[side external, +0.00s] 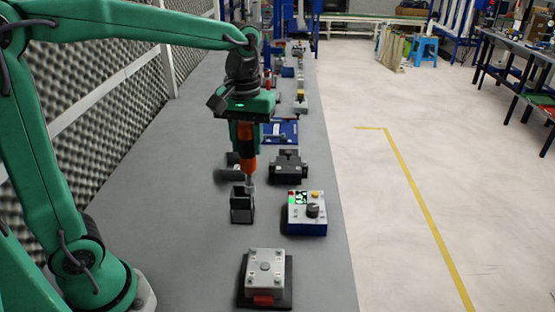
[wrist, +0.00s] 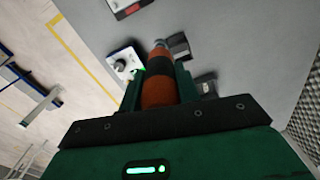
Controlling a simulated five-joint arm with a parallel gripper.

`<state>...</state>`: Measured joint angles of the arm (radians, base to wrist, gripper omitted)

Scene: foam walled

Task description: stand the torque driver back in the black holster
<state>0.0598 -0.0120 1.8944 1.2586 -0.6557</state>
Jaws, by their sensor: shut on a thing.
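The torque driver (side external: 248,159) has an orange and black handle and a grey tip, and hangs roughly upright, tip down. My gripper (side external: 248,140) is shut on its handle; the driver also shows between the fingers in the wrist view (wrist: 159,92). The black holster (side external: 242,212) stands on the bench below, and appears beside the driver's tip in the wrist view (wrist: 179,46). In the side view the tip overlaps the holster's top edge at its right. I cannot tell whether the tip is inside the opening or behind it.
A control box (side external: 307,213) with a black knob stands right of the holster. A grey box on a dark base (side external: 266,272) is nearer the camera. A black fixture (side external: 288,167) and a dark object (side external: 230,172) stand behind. A foam wall borders the left.

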